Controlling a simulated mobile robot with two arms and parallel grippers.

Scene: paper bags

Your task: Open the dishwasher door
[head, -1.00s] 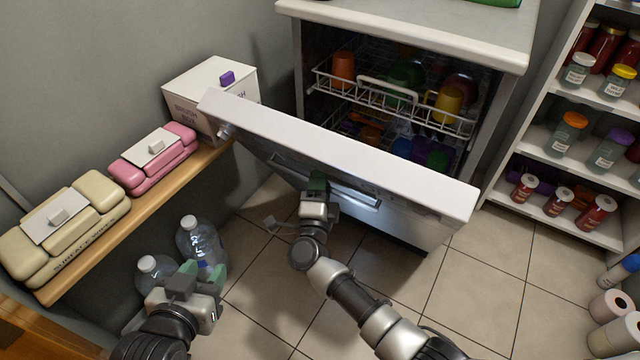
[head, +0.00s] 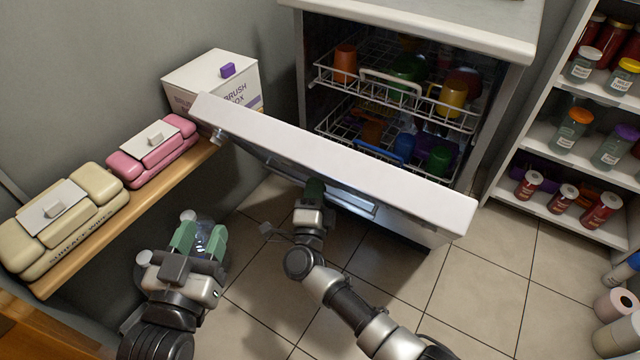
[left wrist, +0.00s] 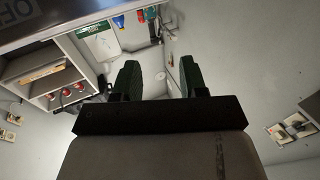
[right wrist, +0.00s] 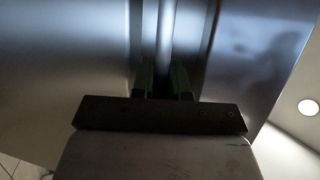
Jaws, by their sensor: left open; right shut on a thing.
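The dishwasher door (head: 330,152) is tilted partway open, its white top edge slanting across the head view. Behind it the cavity shows two wire racks (head: 395,95) with colored cups and dishes. My right gripper (head: 312,190) is at the door's outer face and shut on the door handle (right wrist: 166,40), a vertical bar between the fingers in the right wrist view. In the head view the handle (head: 352,198) is partly hidden below the door's edge. My left gripper (head: 199,240) is open and empty, left of the door; its green fingers (left wrist: 158,80) stand apart in the left wrist view.
A wooden shelf (head: 95,235) on the left holds a brush box (head: 212,80), a pink pack (head: 150,150) and a beige pack (head: 60,220). Shelving with jars (head: 565,175) stands right. Tiled floor (head: 480,290) is free in front.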

